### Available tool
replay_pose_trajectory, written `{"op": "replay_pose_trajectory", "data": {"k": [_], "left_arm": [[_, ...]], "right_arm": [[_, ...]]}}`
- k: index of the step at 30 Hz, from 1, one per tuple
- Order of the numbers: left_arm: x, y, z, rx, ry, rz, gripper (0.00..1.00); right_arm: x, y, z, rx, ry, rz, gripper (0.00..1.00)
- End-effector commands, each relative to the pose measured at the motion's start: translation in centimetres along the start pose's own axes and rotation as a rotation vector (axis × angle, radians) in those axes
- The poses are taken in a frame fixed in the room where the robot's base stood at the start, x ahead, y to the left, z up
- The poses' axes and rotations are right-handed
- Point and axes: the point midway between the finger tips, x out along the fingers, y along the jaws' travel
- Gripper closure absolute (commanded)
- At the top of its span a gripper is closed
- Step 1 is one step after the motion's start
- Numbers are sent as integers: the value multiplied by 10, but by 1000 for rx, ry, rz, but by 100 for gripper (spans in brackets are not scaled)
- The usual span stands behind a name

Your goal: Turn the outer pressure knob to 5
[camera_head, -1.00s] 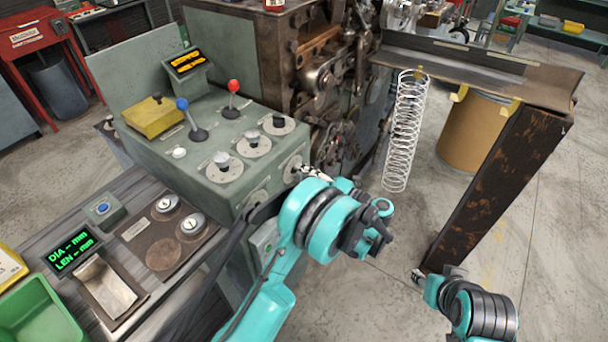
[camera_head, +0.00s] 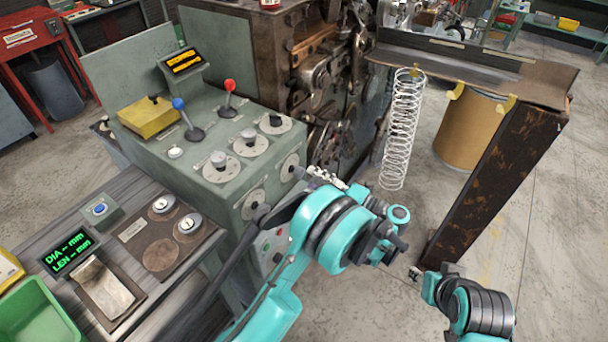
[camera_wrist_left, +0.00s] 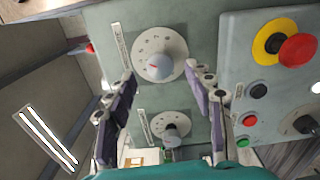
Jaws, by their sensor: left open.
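The green control box carries two round dial knobs on its front face: a right-hand knob (camera_head: 290,166) and a left-hand knob (camera_head: 253,203). I cannot read which is the outer pressure knob. In the left wrist view the right-hand knob (camera_wrist_left: 162,66) is uppermost, with a red mark on its pale cap. The left-hand knob (camera_wrist_left: 172,130) is below it. My left gripper (camera_head: 283,193) is open and empty, facing the front face. In the wrist view its fingers lie either side of the upper knob, apart from it. My right gripper (camera_head: 417,275) is small at lower right.
Several dials and two levers, blue (camera_head: 179,104) and red (camera_head: 229,86), are on the box top. A button panel with a red emergency stop (camera_wrist_left: 298,50) sits beside the knobs. A coil spring (camera_head: 402,130) hangs to the right.

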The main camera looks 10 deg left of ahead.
Motion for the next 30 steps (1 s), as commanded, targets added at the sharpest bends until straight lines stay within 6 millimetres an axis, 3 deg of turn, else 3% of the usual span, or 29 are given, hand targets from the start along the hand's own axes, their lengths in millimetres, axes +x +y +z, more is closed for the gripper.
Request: {"op": "replay_pose_trajectory", "data": {"k": [3, 10, 30], "left_arm": [[-28, 0, 1, 0, -4, 0, 47], [-61, 0, 0, 0, -1, 0, 47], [-65, 4, 2, -1, -8, 5, 47]], "right_arm": [[0, 0, 0, 0, 0, 0, 60], [0, 0, 0, 0, 0, 0, 60], [0, 0, 0, 0, 0, 0, 60]]}}
